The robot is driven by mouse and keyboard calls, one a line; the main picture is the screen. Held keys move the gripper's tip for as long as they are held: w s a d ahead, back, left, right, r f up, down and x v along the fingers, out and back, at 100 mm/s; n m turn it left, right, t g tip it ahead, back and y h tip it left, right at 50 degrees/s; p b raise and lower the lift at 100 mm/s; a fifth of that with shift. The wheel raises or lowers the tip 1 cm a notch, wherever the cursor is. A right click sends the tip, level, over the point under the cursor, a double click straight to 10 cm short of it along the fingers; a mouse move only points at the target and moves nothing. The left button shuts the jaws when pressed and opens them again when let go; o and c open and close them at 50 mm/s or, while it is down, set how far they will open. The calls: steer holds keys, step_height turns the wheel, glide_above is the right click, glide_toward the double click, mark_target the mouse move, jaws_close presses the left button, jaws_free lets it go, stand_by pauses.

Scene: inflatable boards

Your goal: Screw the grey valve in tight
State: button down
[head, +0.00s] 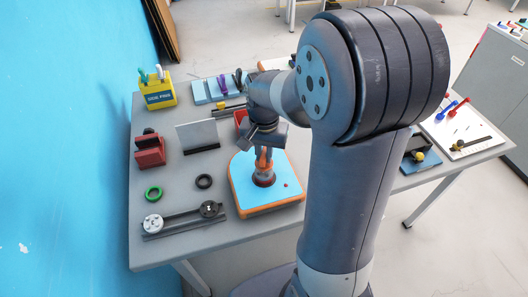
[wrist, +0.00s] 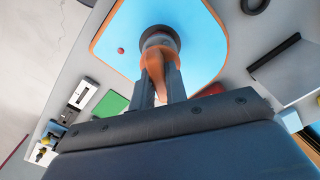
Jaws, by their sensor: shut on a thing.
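The blue inflatable board (head: 246,192) with an orange edge lies on the grey table. A round dark valve fitting (head: 264,180) sits on it and also shows in the wrist view (wrist: 158,34). My gripper (head: 262,154) points down over the fitting, shut on an orange tool (wrist: 155,66), which stands between the fingers (wrist: 158,85). The tool's lower end is at the fitting. I cannot tell how firmly it engages. The grey valve itself is mostly hidden under the tool, so its depth does not show.
A small red piece (wrist: 121,50) lies on the board. A green ring (head: 153,193), a black ring (head: 204,181) and a bar with round ends (head: 182,217) lie to the left. A red block (head: 150,151) and an upright plate (head: 197,134) stand behind them.

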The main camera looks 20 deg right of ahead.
mark_target(264, 153)
steer(key=shift+f+b, duration=0.8)
steer(key=shift+f, duration=0.3)
stand_by(0.4)
steer(key=c, duration=1.3)
jaws_free()
steer(key=shift+c, duration=0.2)
steer(key=shift+r, duration=0.1)
step_height(264, 153, up, 11)
steer(key=shift+f, duration=0.15)
